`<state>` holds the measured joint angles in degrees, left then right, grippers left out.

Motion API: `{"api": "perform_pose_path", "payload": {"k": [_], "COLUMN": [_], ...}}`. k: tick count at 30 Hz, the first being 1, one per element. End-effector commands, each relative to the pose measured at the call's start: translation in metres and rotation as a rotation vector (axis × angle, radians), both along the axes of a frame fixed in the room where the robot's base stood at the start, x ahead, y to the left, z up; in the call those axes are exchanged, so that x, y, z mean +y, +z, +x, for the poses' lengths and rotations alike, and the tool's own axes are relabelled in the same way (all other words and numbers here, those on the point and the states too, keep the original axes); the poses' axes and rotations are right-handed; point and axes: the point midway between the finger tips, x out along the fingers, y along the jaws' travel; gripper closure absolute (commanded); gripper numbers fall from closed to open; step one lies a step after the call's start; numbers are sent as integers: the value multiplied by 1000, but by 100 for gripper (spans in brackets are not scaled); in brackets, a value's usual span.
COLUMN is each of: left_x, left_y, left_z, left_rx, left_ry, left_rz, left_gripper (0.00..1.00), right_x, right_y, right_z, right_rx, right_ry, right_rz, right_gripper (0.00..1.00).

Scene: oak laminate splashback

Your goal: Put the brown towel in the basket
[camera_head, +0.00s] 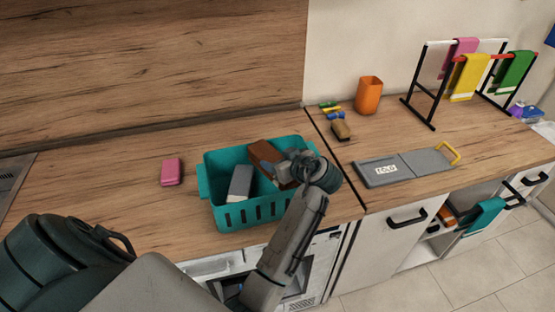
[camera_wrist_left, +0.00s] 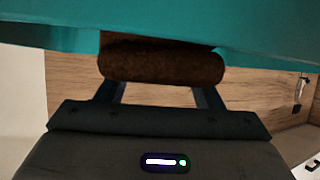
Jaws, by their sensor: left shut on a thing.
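The brown towel (camera_head: 265,156) is a folded, roll-like bundle inside the top of the teal basket (camera_head: 250,212), towards its back. My left gripper (camera_head: 287,170) reaches over the basket's right side and is shut on the towel. In the left wrist view the towel (camera_wrist_left: 160,62) lies across between the two fingers, with the teal basket (camera_wrist_left: 260,30) close beyond it. Whether the towel touches the basket floor is hidden. My right gripper is not in view.
A grey and white block (camera_head: 240,183) is in the basket, left of the towel. A pink block (camera_head: 171,172) lies on the counter to the left. An orange cup (camera_head: 369,96), a grey board (camera_head: 405,167) and a towel rack (camera_head: 434,85) with coloured towels stand to the right.

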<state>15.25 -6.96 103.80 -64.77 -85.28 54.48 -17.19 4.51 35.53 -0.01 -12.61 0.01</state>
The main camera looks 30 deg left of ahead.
Motion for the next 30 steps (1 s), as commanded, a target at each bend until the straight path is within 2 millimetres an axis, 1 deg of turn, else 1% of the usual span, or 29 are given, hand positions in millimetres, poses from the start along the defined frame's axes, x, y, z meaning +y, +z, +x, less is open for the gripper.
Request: {"api": "perform_pose_path", "payload": {"k": [1, 5, 11, 19, 20, 22, 23, 30], "left_x": [0, 0, 0, 0, 0, 0, 0, 0], "left_y": [-4, -13, -14, -23, -21, -21, -21, -21], "left_z": [0, 0, 0, 0, 0, 0, 0, 0], "left_rx": [3, 0, -3, -3, -1, -1, -1, -1], "left_ry": [0, -1, -1, -1, -1, -1, -1, -1], "left_rz": [1, 0, -1, -1, -2, -2, -2, -2], "left_gripper": [67, 67, 67, 67, 34, 20, 16, 16], "right_x": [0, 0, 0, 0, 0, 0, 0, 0], "right_y": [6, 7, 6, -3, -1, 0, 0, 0], "right_z": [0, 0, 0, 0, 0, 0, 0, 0], "right_rx": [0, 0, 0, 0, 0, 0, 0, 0], "right_ry": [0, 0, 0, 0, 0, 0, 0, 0], "right_rz": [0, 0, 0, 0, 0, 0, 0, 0], "right_gripper": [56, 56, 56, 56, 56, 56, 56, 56]}}
